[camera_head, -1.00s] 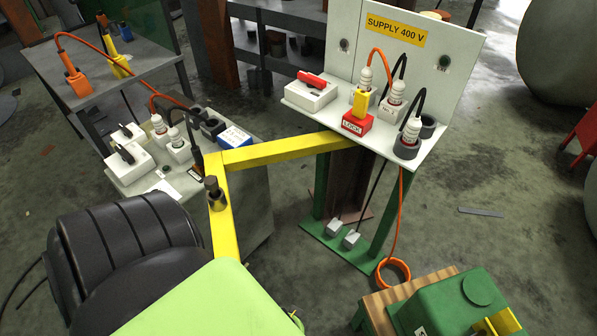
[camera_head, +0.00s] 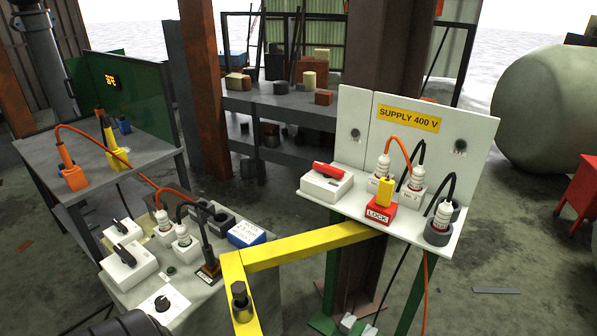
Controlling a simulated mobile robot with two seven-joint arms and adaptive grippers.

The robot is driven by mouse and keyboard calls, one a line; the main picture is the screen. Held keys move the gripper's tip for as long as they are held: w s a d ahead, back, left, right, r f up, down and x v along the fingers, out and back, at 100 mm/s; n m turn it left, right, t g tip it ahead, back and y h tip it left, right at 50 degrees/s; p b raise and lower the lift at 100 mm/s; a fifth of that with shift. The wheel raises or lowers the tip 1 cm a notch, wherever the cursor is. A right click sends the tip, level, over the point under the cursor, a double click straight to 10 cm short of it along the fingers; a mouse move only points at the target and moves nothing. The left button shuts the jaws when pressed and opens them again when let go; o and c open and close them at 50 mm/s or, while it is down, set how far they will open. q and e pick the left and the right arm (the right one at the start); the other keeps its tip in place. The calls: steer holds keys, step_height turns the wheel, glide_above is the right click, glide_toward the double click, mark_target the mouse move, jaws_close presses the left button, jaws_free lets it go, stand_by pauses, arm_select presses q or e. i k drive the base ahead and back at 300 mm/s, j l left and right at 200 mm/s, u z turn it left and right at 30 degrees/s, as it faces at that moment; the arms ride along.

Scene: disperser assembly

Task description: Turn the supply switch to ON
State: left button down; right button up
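The switch with a red handle (camera_head: 329,170) sits on a white box (camera_head: 326,187) at the left end of the shelf of the supply panel (camera_head: 363,120). The panel carries a yellow "SUPPLY 400 V" label (camera_head: 409,118). The handle lies roughly along the box top; its ON and OFF marks are too small to read. To its right stand a red block marked LOCK (camera_head: 380,213) with a yellow piece (camera_head: 384,190) on it, and several white plugs with orange and black cables. Neither of my grippers is in view.
A yellow beam frame (camera_head: 310,247) crosses in front, below the shelf. At left, a grey bench (camera_head: 143,285) holds black-handled switches (camera_head: 126,254), plugs and a blue box (camera_head: 246,233). Behind it a table (camera_head: 98,158) holds orange and yellow tools. A large tank (camera_head: 558,110) stands back right.

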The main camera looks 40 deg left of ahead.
mark_target(328, 170)
steer(key=k+j, duration=0.15)
steer(key=j, duration=0.25)
steer(key=k+j+z, duration=0.1)
steer(key=j, duration=0.3)
steer(key=k+j, duration=0.2)
steer(key=j, duration=0.15)
steer(key=k+j+z, duration=0.1)
steer(key=j, duration=0.3)
steer(key=k, duration=0.05)
